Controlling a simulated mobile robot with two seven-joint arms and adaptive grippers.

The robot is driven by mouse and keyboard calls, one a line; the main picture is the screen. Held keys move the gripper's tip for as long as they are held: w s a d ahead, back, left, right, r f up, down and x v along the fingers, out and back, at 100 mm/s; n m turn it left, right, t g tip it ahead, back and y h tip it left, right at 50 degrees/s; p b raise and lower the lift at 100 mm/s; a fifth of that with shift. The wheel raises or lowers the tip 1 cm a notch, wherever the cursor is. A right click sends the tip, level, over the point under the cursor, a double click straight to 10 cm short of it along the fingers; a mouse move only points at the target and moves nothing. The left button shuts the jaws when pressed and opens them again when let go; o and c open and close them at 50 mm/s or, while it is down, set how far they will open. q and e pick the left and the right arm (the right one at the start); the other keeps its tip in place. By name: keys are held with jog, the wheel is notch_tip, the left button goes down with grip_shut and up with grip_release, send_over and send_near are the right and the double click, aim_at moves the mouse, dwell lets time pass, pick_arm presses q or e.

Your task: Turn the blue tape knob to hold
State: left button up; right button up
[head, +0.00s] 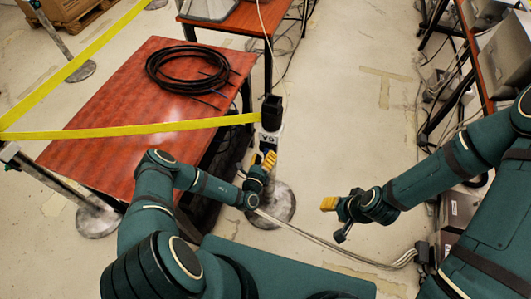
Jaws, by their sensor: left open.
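No blue tape knob can be made out in the head view. Yellow barrier tape (150,129) runs across the red table to a black post head (271,108) at its right edge. A white label (268,138) with dark marks sits just below that head. My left gripper (264,160), with yellow fingertips, is open just below the label, close to the post. Whether it touches the post cannot be told; it hides part of the post. My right gripper (329,203) hangs over the floor to the right, apart from the post; its jaw opening is unclear.
A coil of black cable (187,68) lies on the red table (120,95). A round post base (272,206) stands on the floor below my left gripper. Cables (335,243) cross the floor. Benches with equipment line the right; open floor (340,120) lies between.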

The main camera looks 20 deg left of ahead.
pick_arm(q)
jog(key=s, duration=1)
jog(key=shift+s+a, duration=0.15)
jog(key=shift+a, duration=0.1)
